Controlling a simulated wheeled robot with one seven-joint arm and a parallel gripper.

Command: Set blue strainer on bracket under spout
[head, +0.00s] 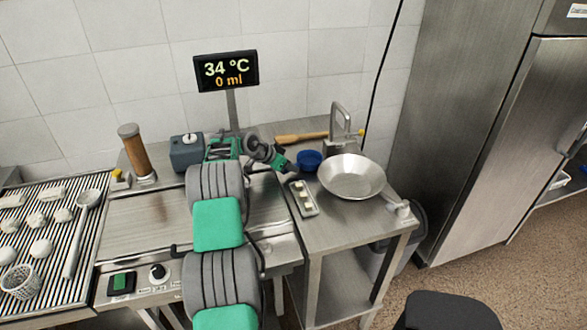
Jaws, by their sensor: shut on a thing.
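The blue strainer (309,160) is a small blue cup over the right-hand steel table, left of the wide metal bowl (351,178). My gripper (293,171) is at its left side, shut on it. The fingertips are small and partly hidden by the wrist. I cannot tell whether the strainer touches anything beneath it. A steel spout (341,118), bent like an upside-down U, stands behind and to the right of the strainer. I cannot clearly make out the bracket under the spout.
A display (226,71) reads 34 °C and 0 ml. A small tray (303,199) lies in front of the strainer, and a wooden-handled tool (301,138) lies behind. A white perforated basket (20,282) stands on the far-left slatted rack. A tall steel cabinet (470,120) bounds the right.

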